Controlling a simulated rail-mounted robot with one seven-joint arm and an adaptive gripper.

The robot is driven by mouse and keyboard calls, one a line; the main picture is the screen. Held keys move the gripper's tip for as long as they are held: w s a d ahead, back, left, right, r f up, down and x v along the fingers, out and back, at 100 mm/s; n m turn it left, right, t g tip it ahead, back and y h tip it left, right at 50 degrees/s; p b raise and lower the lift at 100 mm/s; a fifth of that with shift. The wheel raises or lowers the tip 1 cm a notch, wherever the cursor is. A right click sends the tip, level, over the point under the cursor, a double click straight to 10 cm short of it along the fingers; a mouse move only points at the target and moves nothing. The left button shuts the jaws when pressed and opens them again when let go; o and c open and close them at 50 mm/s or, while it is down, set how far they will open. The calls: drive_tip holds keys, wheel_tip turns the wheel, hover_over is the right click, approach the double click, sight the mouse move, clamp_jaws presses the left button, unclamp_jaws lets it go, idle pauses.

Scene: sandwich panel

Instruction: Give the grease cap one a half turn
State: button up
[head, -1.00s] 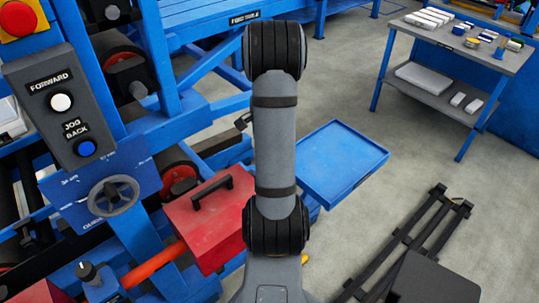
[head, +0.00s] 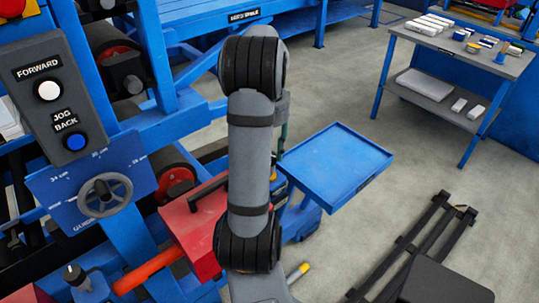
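I cannot pick out a grease cap for certain. A small black knob (head: 75,274) stands on a blue block at the lower left; I cannot tell whether it is a grease cap. My grey arm with black joints rises through the middle of the head view and covers part of the blue machine. A small part of my arm shows behind it on its right side, but the fingers of my gripper are hidden.
A control box (head: 58,100) and a handwheel (head: 105,195) are at the left. A red box (head: 190,222) stands beside my arm, with a blue tray (head: 335,165) to its right. A grey-topped bench (head: 480,52) stands back right. Open floor lies between.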

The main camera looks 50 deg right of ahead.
drive_tip(key=m+b, duration=0.1)
drive_tip(key=m, duration=0.4)
drive_tip(key=shift+b, duration=0.35)
drive_tip(key=shift+m, duration=0.3)
drive_tip(key=o, duration=1.1)
drive_tip(key=shift+o, duration=0.2)
wheel_tip(320, 180, up, 12)
wheel_tip(320, 180, down, 12)
idle(0.8)
